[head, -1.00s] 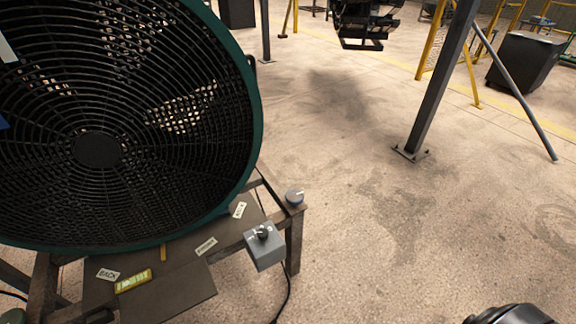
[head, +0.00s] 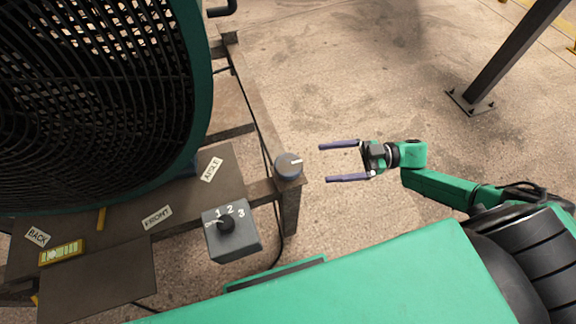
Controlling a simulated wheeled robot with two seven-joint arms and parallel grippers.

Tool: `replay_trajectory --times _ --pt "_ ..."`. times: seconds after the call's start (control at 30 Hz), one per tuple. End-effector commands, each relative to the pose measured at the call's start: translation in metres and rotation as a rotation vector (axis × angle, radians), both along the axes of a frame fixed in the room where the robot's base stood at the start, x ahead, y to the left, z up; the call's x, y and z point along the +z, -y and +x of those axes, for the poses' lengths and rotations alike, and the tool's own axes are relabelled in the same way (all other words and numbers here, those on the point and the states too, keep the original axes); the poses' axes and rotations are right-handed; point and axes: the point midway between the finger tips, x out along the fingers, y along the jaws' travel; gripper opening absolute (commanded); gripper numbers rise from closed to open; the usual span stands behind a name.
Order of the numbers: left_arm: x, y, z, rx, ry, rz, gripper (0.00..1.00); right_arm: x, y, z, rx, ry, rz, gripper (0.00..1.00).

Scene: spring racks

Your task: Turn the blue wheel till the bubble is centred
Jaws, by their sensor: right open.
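The blue wheel (head: 288,167) is a small round knob with a grey top and a pale mark, at the corner of the metal stand in the head view. A yellow level vial (head: 62,252) lies on the stand's plate at the lower left; its bubble is too small to place. My right gripper (head: 323,163) is open and empty. Its two blue fingers point left at the wheel, with a small gap between the fingertips and the wheel in the picture. My left gripper is not in view.
A large green-rimmed fan (head: 90,100) fills the upper left. A grey switch box (head: 233,245) with numbers stands left of and below the wheel. Labels read BACK (head: 37,237), FRONT (head: 156,217) and AISLE (head: 211,169). A dark post (head: 510,60) stands at upper right.

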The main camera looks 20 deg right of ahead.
Motion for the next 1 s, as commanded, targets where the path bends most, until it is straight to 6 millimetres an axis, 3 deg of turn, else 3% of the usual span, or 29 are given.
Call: replay_trajectory --times 0.2,0.4,0.53,0.77,0.93,1.0 --pt "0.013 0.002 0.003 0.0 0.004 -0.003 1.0 0.005 -0.06 0.011 0.0 0.003 0.006 1.0" --pt "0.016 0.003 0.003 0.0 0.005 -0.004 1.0 0.002 -0.101 0.019 -0.003 0.001 0.002 1.0" --pt "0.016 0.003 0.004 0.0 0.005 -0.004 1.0 0.001 -0.112 0.021 -0.003 0.001 0.0 1.0" --pt "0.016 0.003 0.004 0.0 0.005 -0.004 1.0 0.0 -0.112 0.021 -0.004 0.001 -0.001 1.0" --pt "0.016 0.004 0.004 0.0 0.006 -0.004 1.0 0.0 -0.112 0.021 -0.004 0.001 -0.001 0.35" --pt "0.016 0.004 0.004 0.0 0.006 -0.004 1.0 0.0 -0.112 0.021 -0.004 0.001 -0.001 0.33"
